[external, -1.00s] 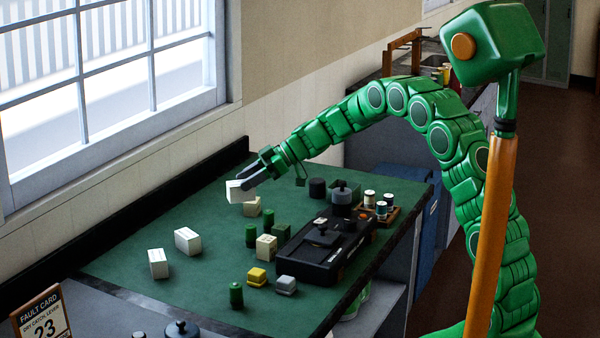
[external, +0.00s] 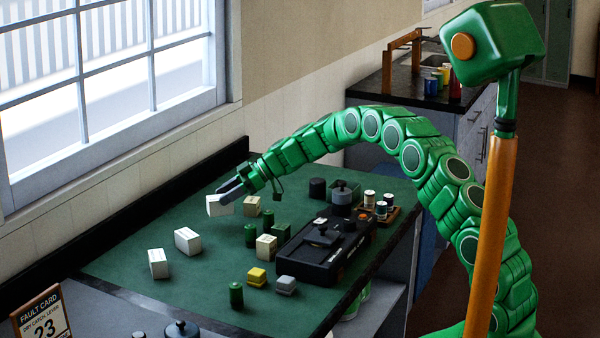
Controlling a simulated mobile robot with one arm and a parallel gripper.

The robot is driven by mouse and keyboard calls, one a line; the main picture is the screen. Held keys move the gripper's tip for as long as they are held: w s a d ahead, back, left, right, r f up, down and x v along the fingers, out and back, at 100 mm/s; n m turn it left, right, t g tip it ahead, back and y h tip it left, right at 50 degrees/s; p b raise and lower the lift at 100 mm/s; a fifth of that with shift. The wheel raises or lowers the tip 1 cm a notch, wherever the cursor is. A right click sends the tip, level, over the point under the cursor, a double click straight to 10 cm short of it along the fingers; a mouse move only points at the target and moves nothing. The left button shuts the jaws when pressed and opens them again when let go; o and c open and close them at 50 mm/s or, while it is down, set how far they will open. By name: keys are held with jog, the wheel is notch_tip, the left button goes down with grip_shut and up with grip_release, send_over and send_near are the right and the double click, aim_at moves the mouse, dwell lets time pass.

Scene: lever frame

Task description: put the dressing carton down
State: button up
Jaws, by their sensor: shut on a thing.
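My gripper (external: 231,192) is shut on a white carton (external: 218,207) at the back left part of the green bench top (external: 150,298). The dark fingers reach over the carton's upper right side and hide part of it. The carton is low, close to the bench surface; I cannot tell whether it touches. Two similar white cartons, one (external: 187,241) and another (external: 158,264), stand on the bench in front and to the left. Which of the white cartons is the dressing carton is not readable, as their labels are too small.
A cream block (external: 252,206) stands just right of the held carton. Green cylinders (external: 250,236), a cream box (external: 266,247) and a black lever device (external: 320,248) lie nearer. A yellow block (external: 256,277) and a grey block (external: 285,285) are in front. The bench's left part is clear.

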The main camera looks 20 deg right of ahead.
aim_at(226, 206)
jog(key=shift+w+a+f, duration=0.25)
jog(key=shift+w+f, duration=0.15)
jog(key=shift+f, duration=1.8)
jog(key=shift+f, duration=0.15)
jog(key=o, duration=1)
jog(key=shift+o, duration=0.2)
jog(key=shift+r, duration=0.2)
jog(key=v, duration=1.2)
